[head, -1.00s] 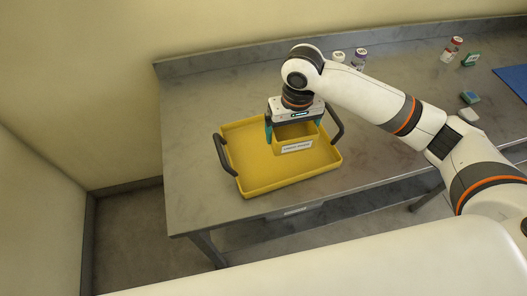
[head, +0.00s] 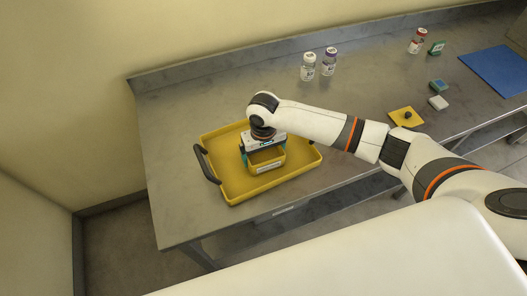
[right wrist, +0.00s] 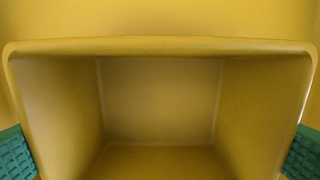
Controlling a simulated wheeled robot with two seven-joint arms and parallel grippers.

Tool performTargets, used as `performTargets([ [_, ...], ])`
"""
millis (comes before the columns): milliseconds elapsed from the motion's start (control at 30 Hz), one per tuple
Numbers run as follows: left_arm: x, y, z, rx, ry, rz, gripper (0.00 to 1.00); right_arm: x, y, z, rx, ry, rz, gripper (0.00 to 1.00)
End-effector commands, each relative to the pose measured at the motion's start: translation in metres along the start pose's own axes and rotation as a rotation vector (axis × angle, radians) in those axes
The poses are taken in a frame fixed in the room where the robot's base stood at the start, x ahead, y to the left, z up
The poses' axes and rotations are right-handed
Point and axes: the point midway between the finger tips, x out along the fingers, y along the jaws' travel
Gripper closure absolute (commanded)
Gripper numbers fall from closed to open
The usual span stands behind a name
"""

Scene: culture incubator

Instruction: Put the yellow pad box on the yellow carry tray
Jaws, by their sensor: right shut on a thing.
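The yellow pad box (head: 266,158) is an open-topped bin with a white label on its front. It is upright inside the outline of the yellow carry tray (head: 225,178). Whether its base touches the tray floor is hard to tell. My right gripper (head: 265,153) is shut on the box, with teal fingers at its two sides. In the right wrist view the box (right wrist: 160,100) looks empty, and the teal finger pads show at both lower edges. The tray lies on the bench with a dark handle at its left; its right handle is hidden by my arm. My left gripper is not in view.
Two capped jars (head: 308,67) (head: 329,62) stand behind the tray. Farther right are a red-capped jar (head: 417,41), small boxes (head: 436,48) (head: 438,86), a white block (head: 438,102), a yellow square with a dark knob (head: 406,117) and a blue mat (head: 495,70). The grey bench (head: 175,120) is bare left of the tray.

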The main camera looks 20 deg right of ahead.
Motion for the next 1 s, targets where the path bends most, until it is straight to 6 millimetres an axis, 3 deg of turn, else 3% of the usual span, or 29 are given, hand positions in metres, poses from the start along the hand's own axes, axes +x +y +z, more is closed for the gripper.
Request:
performTargets([
  [367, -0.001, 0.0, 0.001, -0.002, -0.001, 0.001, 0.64, 0.004, 0.0, 0.0, 0.0, 0.0, -0.001, 0.29],
  [400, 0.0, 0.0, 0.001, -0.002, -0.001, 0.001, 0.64, 0.004, 0.0, 0.0, 0.0, 0.0, -0.001, 0.0],
  [667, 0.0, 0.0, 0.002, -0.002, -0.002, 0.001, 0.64, 0.002, -0.001, 0.0, 0.0, -0.001, -0.001, 0.0],
  [833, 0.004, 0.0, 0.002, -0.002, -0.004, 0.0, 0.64, -0.017, 0.0, 0.001, -0.002, -0.004, 0.002, 0.0],
  [1000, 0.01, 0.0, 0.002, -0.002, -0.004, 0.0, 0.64, -0.053, 0.0, 0.001, -0.001, -0.005, 0.001, 0.0],
])
